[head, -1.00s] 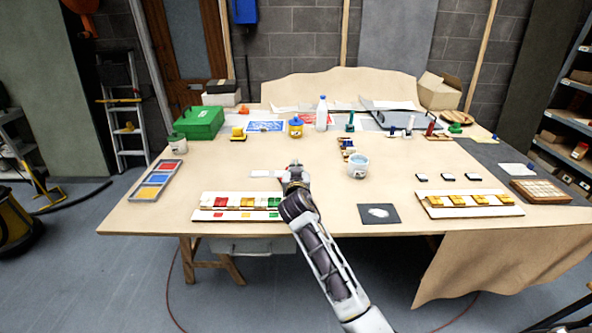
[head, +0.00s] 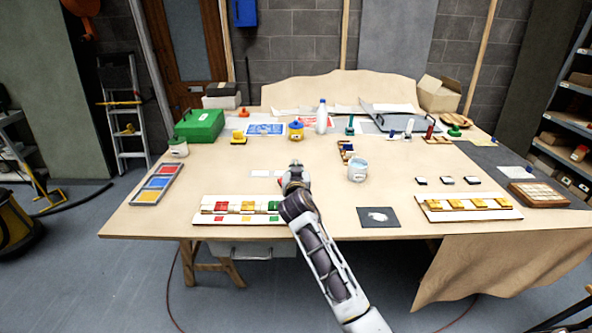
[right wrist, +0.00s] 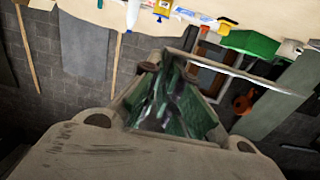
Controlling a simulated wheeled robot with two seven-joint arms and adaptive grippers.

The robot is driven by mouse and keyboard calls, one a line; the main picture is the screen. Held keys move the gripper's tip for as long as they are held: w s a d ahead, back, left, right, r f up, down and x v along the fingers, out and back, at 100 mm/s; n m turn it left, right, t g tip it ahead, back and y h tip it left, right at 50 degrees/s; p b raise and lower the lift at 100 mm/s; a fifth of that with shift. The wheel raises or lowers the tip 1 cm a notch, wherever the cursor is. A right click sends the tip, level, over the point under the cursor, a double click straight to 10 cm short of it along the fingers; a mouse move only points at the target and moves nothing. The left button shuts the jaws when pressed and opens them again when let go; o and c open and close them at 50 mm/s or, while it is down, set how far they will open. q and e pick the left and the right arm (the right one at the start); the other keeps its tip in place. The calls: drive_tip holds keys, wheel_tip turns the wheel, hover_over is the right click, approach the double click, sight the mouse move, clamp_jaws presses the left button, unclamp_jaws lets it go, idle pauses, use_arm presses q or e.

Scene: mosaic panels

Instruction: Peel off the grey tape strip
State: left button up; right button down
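A long white mosaic panel (head: 210,221) lies near the table's front edge, left of middle. It carries red tiles (head: 221,206), yellow tiles (head: 248,206) and green tiles (head: 273,206). I cannot make out a grey tape strip for certain. A small pale strip (head: 262,174) lies just beyond the panel, left of my right gripper. My right gripper (head: 294,167) is over the table beyond the panel's right end, and its arm hides that end. Its fingers are too small to read in the head view. The right wrist view shows blurred green and dark shapes (right wrist: 170,105) around the gripper. My left gripper is out of view.
A second panel with yellow tiles (head: 430,213) lies at the front right. A dark square sheet (head: 378,224) and a pale cup (head: 357,171) stand between. A tray of coloured compartments (head: 147,194) lies at the left. A green box (head: 199,126) and bottle (head: 322,117) stand farther back.

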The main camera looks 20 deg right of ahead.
drive_tip(key=shift+r+p, duration=1.95)
drive_tip(key=shift+r, duration=0.85)
idle(0.4)
